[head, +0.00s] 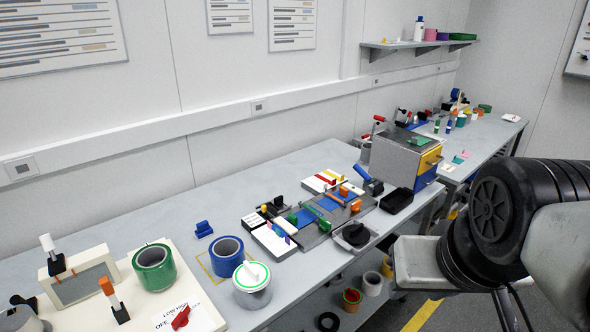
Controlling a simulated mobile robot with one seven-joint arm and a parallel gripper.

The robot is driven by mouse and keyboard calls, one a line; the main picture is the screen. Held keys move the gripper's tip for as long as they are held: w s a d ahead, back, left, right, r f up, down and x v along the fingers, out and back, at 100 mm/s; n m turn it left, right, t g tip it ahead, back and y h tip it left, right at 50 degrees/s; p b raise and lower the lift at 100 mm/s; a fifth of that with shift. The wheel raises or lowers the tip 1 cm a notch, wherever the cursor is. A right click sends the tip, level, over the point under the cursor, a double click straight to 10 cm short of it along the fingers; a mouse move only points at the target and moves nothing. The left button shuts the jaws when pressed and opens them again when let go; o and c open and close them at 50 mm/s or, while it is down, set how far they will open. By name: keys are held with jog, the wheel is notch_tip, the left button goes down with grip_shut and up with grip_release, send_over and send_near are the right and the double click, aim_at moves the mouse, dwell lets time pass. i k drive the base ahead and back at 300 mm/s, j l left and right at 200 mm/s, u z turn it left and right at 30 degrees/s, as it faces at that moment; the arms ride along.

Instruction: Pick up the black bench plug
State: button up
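A round black piece with a raised grip (352,236) lies at the front edge of the grey workbench (215,195), just right of a flat dark board; it looks like the black bench plug, though I cannot be sure at this size. Smaller black pieces (279,202) stand on the board's left part. My arm fills the right side of the head view, in front of the bench and apart from the black piece. My gripper's fingertips do not show.
A white lidded can (251,285), a blue ring (227,257) and a green ring (154,267) stand to the left. A black tray (396,201) and a grey box with coloured drawers (405,155) stand to the right.

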aim_at(356, 235)
jog(key=i+u, duration=0.2)
jog(key=u, duration=0.25)
jog(key=i+l+u, duration=0.1)
jog(key=u, duration=0.3)
jog(key=i, duration=0.1)
